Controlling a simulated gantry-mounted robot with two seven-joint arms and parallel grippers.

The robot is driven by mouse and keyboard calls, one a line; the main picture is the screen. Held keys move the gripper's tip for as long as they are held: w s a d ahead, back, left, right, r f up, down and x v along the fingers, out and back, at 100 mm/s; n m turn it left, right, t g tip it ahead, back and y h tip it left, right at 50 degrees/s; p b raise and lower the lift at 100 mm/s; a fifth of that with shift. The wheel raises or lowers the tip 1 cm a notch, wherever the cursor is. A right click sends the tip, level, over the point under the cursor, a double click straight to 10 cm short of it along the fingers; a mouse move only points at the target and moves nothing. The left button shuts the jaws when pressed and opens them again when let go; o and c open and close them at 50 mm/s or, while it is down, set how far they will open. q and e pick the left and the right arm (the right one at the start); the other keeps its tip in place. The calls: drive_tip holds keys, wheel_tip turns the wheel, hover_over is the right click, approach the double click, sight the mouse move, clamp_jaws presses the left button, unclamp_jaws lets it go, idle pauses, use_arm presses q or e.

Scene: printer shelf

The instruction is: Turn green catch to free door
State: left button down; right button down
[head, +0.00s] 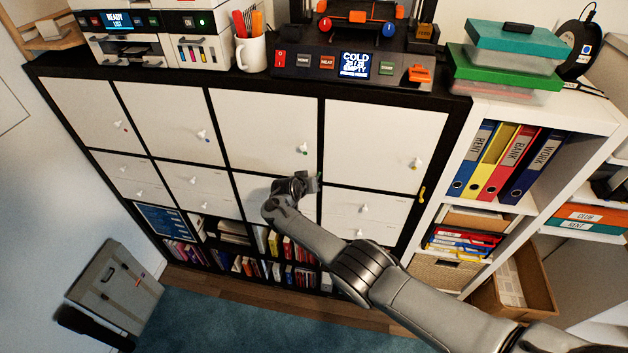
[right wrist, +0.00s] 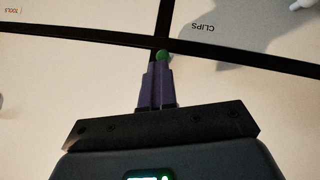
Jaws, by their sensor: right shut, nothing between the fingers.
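The green catch (right wrist: 162,56) shows in the right wrist view as a small round green piece at a crossing of the cabinet's black frame strips. My right gripper (right wrist: 158,66) is shut and empty, with its purple fingertips right at the catch. I cannot tell whether they touch it. In the head view my right gripper (head: 314,181) is at the cabinet front, and I cannot make out the catch there. A white door (head: 270,120) above it has a knob with a green mark (head: 303,149). The doors look closed. My left gripper is not in view.
A yellow piece (head: 422,193) sits on the frame at the right. A label reading CLIPS (right wrist: 204,27) appears upside down. A printer, a mug (head: 250,53) and a control panel (head: 330,64) stand on top. A grey case (head: 115,285) leans at lower left.

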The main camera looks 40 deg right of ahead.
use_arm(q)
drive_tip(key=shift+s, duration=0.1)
use_arm(e)
drive_tip(key=shift+f, duration=0.15)
idle(0.5)
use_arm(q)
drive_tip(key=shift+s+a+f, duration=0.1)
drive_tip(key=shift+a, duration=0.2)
use_arm(e)
drive_tip(key=shift+s+d, duration=0.1)
idle(0.3)
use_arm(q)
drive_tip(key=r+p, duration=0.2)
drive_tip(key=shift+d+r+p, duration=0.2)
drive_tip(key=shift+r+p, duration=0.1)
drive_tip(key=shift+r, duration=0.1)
use_arm(e)
drive_tip(key=shift+s+d+r, duration=0.25)
drive_tip(key=shift+s+d, duration=0.25)
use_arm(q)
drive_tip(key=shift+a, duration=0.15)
